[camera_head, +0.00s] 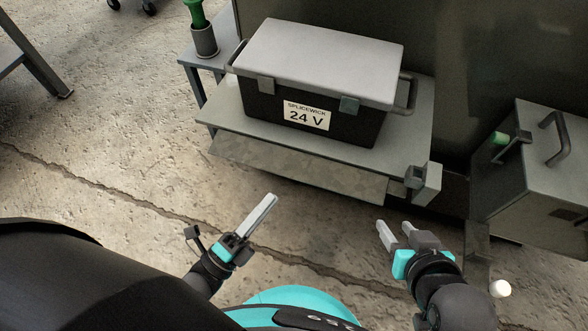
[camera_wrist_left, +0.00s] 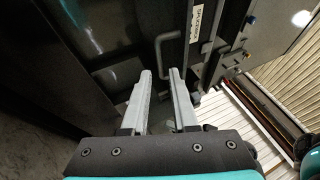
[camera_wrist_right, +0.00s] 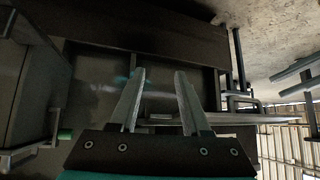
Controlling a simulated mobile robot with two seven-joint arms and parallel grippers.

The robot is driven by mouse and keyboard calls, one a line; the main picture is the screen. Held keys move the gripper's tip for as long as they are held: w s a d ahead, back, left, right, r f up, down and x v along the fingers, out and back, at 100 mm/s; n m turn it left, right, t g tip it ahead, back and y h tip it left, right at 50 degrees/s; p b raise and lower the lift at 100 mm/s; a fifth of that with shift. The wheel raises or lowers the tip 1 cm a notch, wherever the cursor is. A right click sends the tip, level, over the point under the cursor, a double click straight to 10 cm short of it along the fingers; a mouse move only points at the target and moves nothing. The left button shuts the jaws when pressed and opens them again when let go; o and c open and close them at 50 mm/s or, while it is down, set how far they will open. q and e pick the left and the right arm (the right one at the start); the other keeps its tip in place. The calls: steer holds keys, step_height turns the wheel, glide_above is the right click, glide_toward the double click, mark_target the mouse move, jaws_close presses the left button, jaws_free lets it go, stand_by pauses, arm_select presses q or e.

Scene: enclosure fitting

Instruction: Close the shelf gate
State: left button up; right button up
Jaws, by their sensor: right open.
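The likely shelf gate is a pale flat panel (camera_head: 300,172) along the front edge of the grey shelf (camera_head: 412,130). It slopes down and outward in the head view. A grey bracket (camera_head: 425,183) stands at the shelf's front right corner, beside the panel's right end. My left gripper (camera_head: 272,198) is in front of the panel, over the floor and apart from it; its fingers are parted in the left wrist view (camera_wrist_left: 161,72). My right gripper (camera_head: 391,224) is open and empty, below the bracket and apart from it; it also shows in the right wrist view (camera_wrist_right: 159,72).
A black case (camera_head: 330,122) with a grey lid and a "24 V" label sits on the shelf. A side stand at upper left holds a cup (camera_head: 205,40) with a green-handled item. A grey box (camera_head: 535,185) stands at right. A white round object (camera_head: 500,288) is at lower right.

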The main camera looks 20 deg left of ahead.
mark_target(294, 173)
arm_select(q)
steer(key=x, duration=0.7)
steer(key=shift+w+d+b, duration=0.15)
steer(key=shift+w+b, duration=0.2)
steer(key=shift+w+d+r, duration=0.2)
steer(key=shift+w+r, duration=0.05)
steer(key=shift+w, duration=0.15)
arm_select(e)
steer(key=shift+w+a+t+y, duration=0.25)
steer(key=shift+a+t, duration=0.1)
steer(key=shift+a, duration=0.15)
steer(key=shift+w+a+t+y, duration=0.25)
steer(key=shift+a+t, duration=0.1)
steer(key=shift+a, duration=0.1)
arm_select(q)
jaws_close()
